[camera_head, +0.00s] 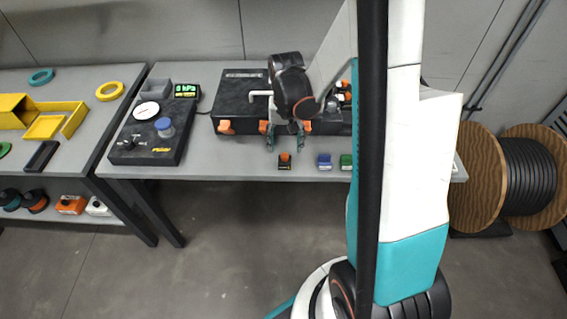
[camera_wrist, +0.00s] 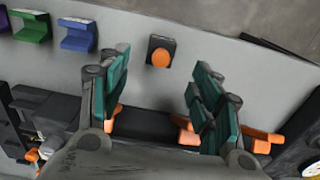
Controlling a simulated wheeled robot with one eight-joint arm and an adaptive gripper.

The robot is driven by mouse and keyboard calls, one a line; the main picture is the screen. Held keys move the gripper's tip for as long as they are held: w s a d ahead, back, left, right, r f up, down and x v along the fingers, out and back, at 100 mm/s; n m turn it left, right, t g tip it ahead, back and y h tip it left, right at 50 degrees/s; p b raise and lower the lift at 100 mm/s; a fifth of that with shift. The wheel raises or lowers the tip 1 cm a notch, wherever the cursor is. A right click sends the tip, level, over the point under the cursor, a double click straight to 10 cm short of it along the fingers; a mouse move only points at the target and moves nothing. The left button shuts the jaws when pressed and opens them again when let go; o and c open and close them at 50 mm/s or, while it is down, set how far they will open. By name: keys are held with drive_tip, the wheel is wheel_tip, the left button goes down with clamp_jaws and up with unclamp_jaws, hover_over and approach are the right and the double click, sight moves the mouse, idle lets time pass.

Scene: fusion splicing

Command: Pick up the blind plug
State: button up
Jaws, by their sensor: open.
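A small orange plug on a square black base, which I take for the blind plug (camera_head: 285,157), sits near the front edge of the grey bench. In the wrist view the same orange plug (camera_wrist: 160,56) shows from above, round and upright, on clear bench top. My gripper (camera_head: 285,140) is open and empty, pointing down just behind the plug, by the front of the black case. In the wrist view the teal fingers of my gripper (camera_wrist: 160,82) stand wide apart. The plug lies beyond the fingertips, roughly centred between them and untouched.
A blue holder (camera_head: 324,161) and a green holder (camera_head: 346,161) stand right of the plug. The black case (camera_head: 240,108) with orange latches is close behind it. A black gauge panel (camera_head: 150,140) stands left. The bench's front edge is close.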

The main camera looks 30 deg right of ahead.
sight(285, 155)
drive_tip(key=f+b, duration=0.1)
drive_tip(key=f, duration=0.3)
drive_tip(key=f+b, duration=0.2)
drive_tip(key=f, duration=0.2)
drive_tip(key=shift+w+f+b, duration=0.2)
drive_tip(key=shift+f+b, duration=0.1)
drive_tip(key=shift+f, duration=0.05)
drive_tip(key=shift+r, duration=0.1)
drive_tip(key=c, duration=1.2)
